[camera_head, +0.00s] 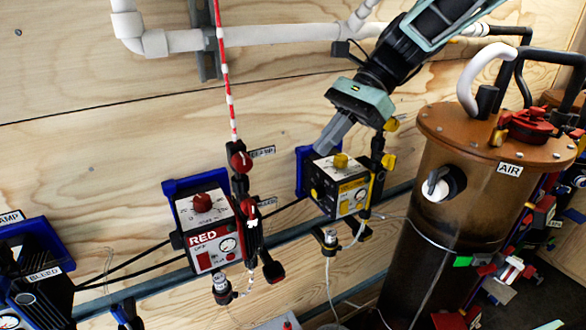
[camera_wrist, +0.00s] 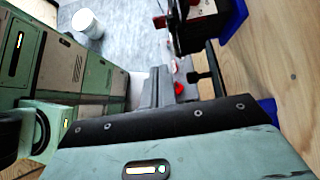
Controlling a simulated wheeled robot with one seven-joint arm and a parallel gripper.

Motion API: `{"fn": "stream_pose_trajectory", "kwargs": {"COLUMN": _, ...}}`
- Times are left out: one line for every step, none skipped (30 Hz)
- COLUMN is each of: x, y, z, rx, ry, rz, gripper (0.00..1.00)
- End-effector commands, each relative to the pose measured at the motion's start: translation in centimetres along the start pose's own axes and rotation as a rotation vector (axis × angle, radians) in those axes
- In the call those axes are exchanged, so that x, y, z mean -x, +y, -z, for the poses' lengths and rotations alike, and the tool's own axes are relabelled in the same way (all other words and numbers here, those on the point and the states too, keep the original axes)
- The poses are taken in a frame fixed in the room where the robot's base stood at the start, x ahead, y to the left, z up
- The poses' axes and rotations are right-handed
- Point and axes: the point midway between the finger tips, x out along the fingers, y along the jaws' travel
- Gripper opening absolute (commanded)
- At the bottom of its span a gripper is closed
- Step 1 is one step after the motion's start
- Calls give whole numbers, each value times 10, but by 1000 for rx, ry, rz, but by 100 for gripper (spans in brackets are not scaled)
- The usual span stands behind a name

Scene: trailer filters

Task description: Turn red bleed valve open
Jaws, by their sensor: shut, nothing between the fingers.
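A black valve column with a round red knob (camera_head: 240,162) stands beside the red-labelled pump box (camera_head: 207,238) on the plywood wall. Small white tags beside the column are only partly readable, so I cannot tell which handle is the bleed valve. A lower red-tipped black handle (camera_head: 272,268) hangs below. My gripper (camera_head: 325,148) is shut and empty. It appears in front of the yellow box, right of the red valve column and apart from it. In the wrist view, my gripper's fingers (camera_wrist: 160,72) are together, with a dark handle-like part (camera_wrist: 207,80) to their right.
A yellow control box (camera_head: 345,195) sits below my gripper, with black and yellow fittings on its right. A large brown AIR tank (camera_head: 445,210) stands further right. A red-and-white line (camera_head: 227,85) hangs above the red valve. The plywood (camera_head: 90,150) left of it is mostly clear.

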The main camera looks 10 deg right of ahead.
Motion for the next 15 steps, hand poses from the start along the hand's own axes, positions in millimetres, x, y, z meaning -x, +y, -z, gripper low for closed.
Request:
{"fn": "stream_pose_trajectory", "kwargs": {"x": 0, "y": -1, "z": -1, "rx": -10, "ry": -6, "rz": 1, "gripper": 0}}
{"fn": "stream_pose_trajectory", "kwargs": {"x": -2, "y": -1, "z": -1, "rx": -12, "ry": -7, "rz": 1, "gripper": 0}}
{"fn": "stream_pose_trajectory", "kwargs": {"x": -6, "y": -1, "z": -1, "rx": -12, "ry": -8, "rz": 0, "gripper": 0}}
{"fn": "stream_pose_trajectory", "kwargs": {"x": -10, "y": -1, "z": -1, "rx": -12, "ry": -7, "rz": 0, "gripper": 0}}
{"fn": "stream_pose_trajectory", "kwargs": {"x": -14, "y": -1, "z": -1, "rx": -11, "ry": -7, "rz": -1, "gripper": 0}}
{"fn": "stream_pose_trajectory", "kwargs": {"x": -20, "y": 0, "z": -1, "rx": -11, "ry": -6, "rz": -2, "gripper": 0}}
{"fn": "stream_pose_trajectory", "kwargs": {"x": -26, "y": 0, "z": -1, "rx": -11, "ry": -5, "rz": -3, "gripper": 0}}
{"fn": "stream_pose_trajectory", "kwargs": {"x": -32, "y": 0, "z": -2, "rx": -11, "ry": -6, "rz": -3, "gripper": 0}}
{"fn": "stream_pose_trajectory", "kwargs": {"x": -40, "y": 0, "z": -2, "rx": -10, "ry": -6, "rz": -4, "gripper": 0}}
{"fn": "stream_pose_trajectory", "kwargs": {"x": -46, "y": 0, "z": -1, "rx": -11, "ry": -5, "rz": -4, "gripper": 0}}
{"fn": "stream_pose_trajectory", "kwargs": {"x": -52, "y": 0, "z": -2, "rx": -11, "ry": -5, "rz": -4, "gripper": 0}}
{"fn": "stream_pose_trajectory", "kwargs": {"x": -61, "y": 0, "z": -2, "rx": -10, "ry": -6, "rz": -4, "gripper": 0}}
{"fn": "stream_pose_trajectory", "kwargs": {"x": -68, "y": 0, "z": -2, "rx": -9, "ry": -5, "rz": -4, "gripper": 0}}
{"fn": "stream_pose_trajectory", "kwargs": {"x": -74, "y": 0, "z": -2, "rx": -10, "ry": -5, "rz": -5, "gripper": 0}}
{"fn": "stream_pose_trajectory", "kwargs": {"x": -82, "y": 0, "z": -2, "rx": -9, "ry": -5, "rz": -4, "gripper": 0}}
